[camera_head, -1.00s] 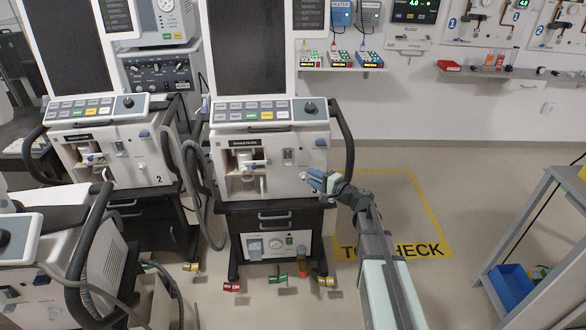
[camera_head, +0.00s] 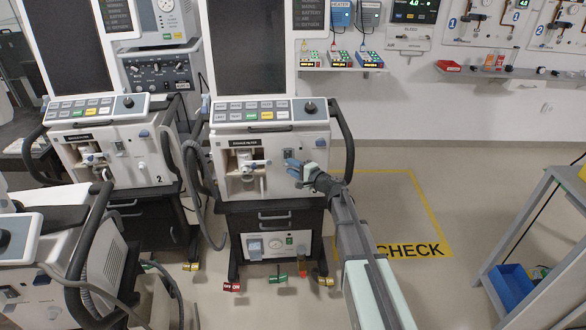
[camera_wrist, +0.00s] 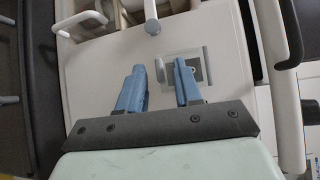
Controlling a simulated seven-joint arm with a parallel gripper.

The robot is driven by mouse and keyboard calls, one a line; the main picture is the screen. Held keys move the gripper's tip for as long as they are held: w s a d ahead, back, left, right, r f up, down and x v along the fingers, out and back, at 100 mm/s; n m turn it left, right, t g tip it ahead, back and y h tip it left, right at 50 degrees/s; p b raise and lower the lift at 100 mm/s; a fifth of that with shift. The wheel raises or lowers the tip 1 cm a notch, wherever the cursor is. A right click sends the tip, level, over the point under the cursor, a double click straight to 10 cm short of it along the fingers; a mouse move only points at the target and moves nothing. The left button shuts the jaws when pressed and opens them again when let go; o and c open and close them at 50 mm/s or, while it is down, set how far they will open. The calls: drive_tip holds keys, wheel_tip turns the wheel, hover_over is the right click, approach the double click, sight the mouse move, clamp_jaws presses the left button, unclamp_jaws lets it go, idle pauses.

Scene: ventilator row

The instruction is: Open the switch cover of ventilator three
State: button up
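Ventilator three (camera_head: 225,165) stands in the middle of the head view, right of the one marked 2; its own number is mostly hidden by my arm. Its switch cover (camera_head: 288,154) is a small plate on the white front, right of the filter bay. In the wrist view the switch cover (camera_wrist: 207,62) is a pale square frame around a darker centre, and it looks closed. My gripper (camera_head: 292,165) is just below it, with blue fingers apart and empty. In the wrist view my gripper (camera_wrist: 159,66) has its right finger overlapping the frame; contact cannot be told.
The ventilator marked 2 (camera_head: 120,172) stands to the left, with another machine (camera_head: 35,260) in front. A dark handle rail (camera_head: 346,150) curves along ventilator three's right side. A grey shelf (camera_head: 520,215) with a blue bin (camera_head: 512,285) is at right.

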clamp_jaws()
idle(0.5)
wheel_tip(320, 180, up, 9)
drive_tip(key=m+g+h, duration=0.4)
drive_tip(key=m+g, duration=0.3)
drive_tip(key=g, duration=0.6)
hover_over(293, 156)
drive_tip(key=s, duration=0.5)
drive_tip(key=shift+r, duration=0.15)
